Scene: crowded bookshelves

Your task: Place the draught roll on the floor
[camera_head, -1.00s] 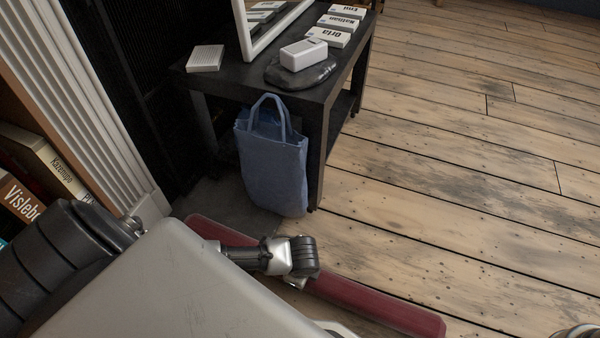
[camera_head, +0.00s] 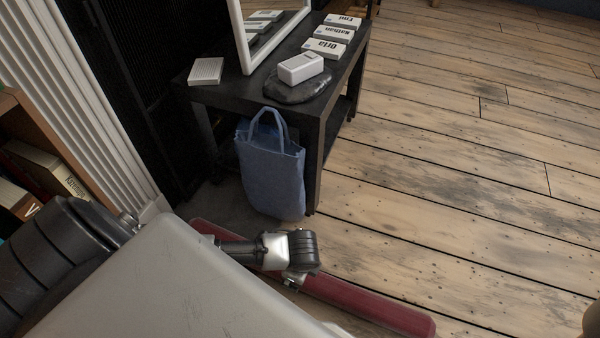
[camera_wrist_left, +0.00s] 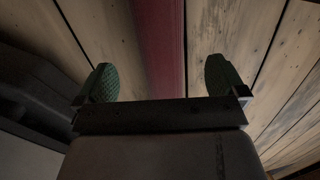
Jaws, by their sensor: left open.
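The draught roll (camera_head: 365,301) is a long dark red cylinder. In the head view it appears to lie on the wooden floor, running from the table's foot toward the lower right. My own body and left wrist hide parts of it. My left gripper (camera_head: 291,281) is over its middle, with the fingers mostly hidden under the wrist. In the left wrist view the two green-padded fingers (camera_wrist_left: 160,82) are wide apart. The roll (camera_wrist_left: 162,40) runs between and beyond them, with gaps on both sides. My right gripper does not show.
A black low table (camera_head: 318,118) holds a mirror, white boxes and a dark stone-like slab. A blue bag (camera_head: 272,178) hangs at its side, close behind my left wrist. A bookshelf (camera_head: 20,125) stands at the left. The wooden floor (camera_head: 470,190) to the right is clear.

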